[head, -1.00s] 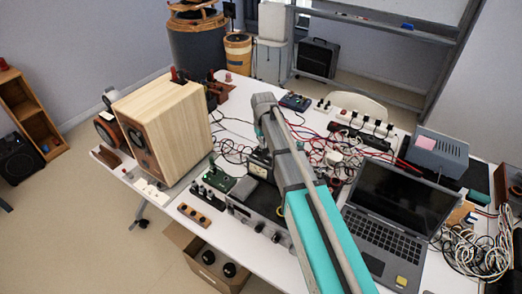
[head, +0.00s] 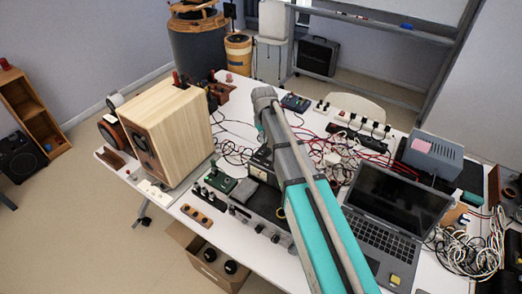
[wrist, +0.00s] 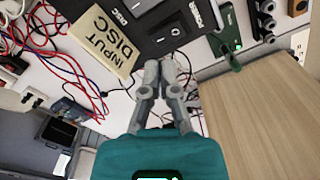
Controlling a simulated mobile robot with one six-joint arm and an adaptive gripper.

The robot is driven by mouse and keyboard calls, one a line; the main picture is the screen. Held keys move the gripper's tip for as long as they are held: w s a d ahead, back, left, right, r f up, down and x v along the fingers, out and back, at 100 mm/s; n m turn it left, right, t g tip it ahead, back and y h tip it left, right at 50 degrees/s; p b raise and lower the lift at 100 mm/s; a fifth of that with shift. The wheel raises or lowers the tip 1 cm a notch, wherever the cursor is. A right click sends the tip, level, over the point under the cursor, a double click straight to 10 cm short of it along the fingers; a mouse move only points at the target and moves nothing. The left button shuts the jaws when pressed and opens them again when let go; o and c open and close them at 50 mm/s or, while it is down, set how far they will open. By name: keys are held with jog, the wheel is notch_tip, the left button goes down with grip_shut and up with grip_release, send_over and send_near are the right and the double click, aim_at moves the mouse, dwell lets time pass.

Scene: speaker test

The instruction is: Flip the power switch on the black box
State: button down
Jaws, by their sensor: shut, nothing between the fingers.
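The black box (wrist: 150,42) fills the top middle of the wrist view, with white lettering that includes "DISC" and "POWER". A small black rocker switch (wrist: 175,30) with a white mark sits beside the "POWER" lettering. My gripper (wrist: 160,68) is shut and empty, its fingertips together just below the switch in the picture. I cannot tell whether they touch the box. In the head view my arm hides the gripper and part of the dark equipment in the middle of the table.
A cream "INPUT DISC" label (wrist: 105,42) lies left of the fingers in the wrist view. A wooden speaker (head: 178,130) stands to the left in the head view, with a green circuit board (head: 220,180) beside it. An open laptop (head: 395,205) and tangled cables stand right of my arm.

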jog(key=shift+r+p, duration=0.9)
jog(key=shift+r, duration=0.25)
jog(key=shift+s, duration=0.1)
jog(key=s+d+f+m+b, duration=0.1)
jog(key=s+d+m, duration=0.1)
jog(key=s+d, duration=0.5)
jog(key=s+d+f+m+b, duration=0.1)
jog(key=s+d+m, duration=0.2)
jog(key=s+d, duration=0.5)
jog(key=s, duration=0.6)
jog(key=shift+s+f+b, duration=0.25)
jog(key=shift+f+b, duration=0.1)
jog(key=shift+d, duration=0.1)
dwell(0.8)
